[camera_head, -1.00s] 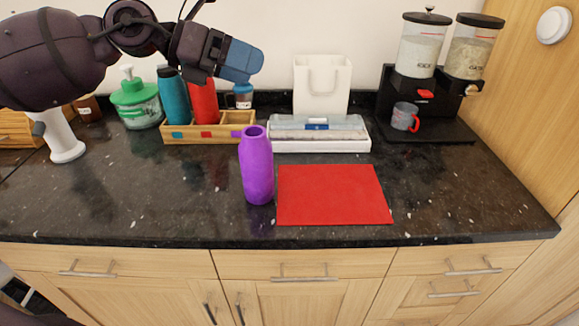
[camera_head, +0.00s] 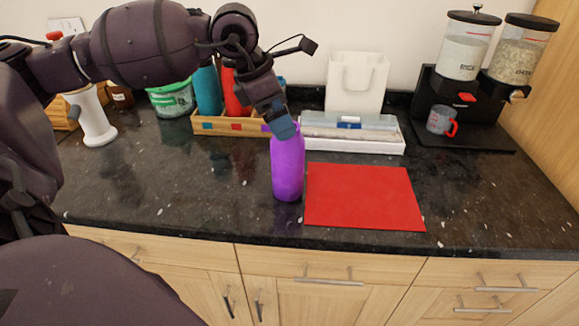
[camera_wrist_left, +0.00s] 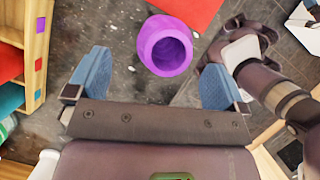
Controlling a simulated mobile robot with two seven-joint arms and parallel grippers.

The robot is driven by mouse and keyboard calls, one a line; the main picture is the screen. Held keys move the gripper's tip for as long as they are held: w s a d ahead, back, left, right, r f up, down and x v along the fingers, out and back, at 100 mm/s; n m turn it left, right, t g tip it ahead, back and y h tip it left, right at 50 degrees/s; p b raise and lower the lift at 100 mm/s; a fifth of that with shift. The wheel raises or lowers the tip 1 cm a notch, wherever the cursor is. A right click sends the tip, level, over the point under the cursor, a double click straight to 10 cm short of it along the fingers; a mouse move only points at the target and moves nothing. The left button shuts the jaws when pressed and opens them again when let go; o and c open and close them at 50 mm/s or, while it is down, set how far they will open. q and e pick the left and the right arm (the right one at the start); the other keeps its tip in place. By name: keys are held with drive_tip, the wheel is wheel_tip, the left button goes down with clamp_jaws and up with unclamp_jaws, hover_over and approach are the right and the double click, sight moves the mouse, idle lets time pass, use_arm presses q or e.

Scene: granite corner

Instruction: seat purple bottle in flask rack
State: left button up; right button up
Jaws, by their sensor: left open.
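The purple bottle (camera_head: 287,168) stands upright on the dark counter, just left of the red mat. My left gripper (camera_head: 284,127) is at the bottle's top in the head view and covers part of its neck. In the left wrist view, the blue fingers (camera_wrist_left: 155,85) are wide apart and the bottle's open mouth (camera_wrist_left: 171,52) shows beyond them, with nothing held. The wooden flask rack (camera_head: 212,126) stands behind, holding a teal bottle (camera_head: 208,92) and a red bottle (camera_head: 229,95). My arm hides part of the rack's right side.
The red mat (camera_head: 362,196) lies right of the bottle. A white tray (camera_head: 352,143) with boxes sits behind it, right of the rack. A dispenser stand (camera_head: 462,112) with a grey cup (camera_head: 437,119) is at back right.

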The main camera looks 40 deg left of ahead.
sight(288, 162)
use_arm(q)
drive_tip(key=x, duration=0.5)
drive_tip(key=shift+d+f+b, duration=0.3)
drive_tip(key=shift+d, duration=0.2)
drive_tip(key=c, duration=1.4)
